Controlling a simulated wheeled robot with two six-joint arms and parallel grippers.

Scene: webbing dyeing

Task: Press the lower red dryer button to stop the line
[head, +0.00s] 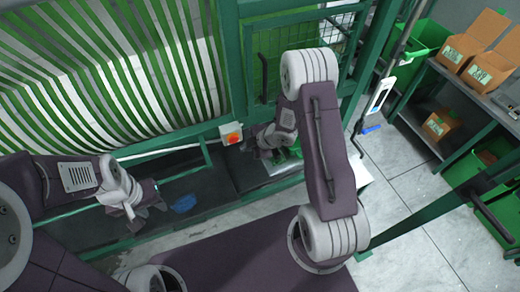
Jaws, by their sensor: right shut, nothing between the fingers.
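A small white control box (225,129) is fixed to the green frame at the lower edge of the webbing. A red-orange button (233,138) shows on its face; I cannot make out separate upper and lower buttons. My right gripper (247,145) is shut and empty, just right of the box. Its tip is close to the button, but I cannot tell whether they touch. My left gripper (143,208) hangs at the lower left, away from the box; its finger opening is unclear.
Green and white webbing strips (110,75) fill the upper left. A blue item (183,203) lies on the dark surface near my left gripper. A shelf with cardboard boxes (475,47) and green bins (425,38) stands at right. Pale tiled floor (410,215) lies open between.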

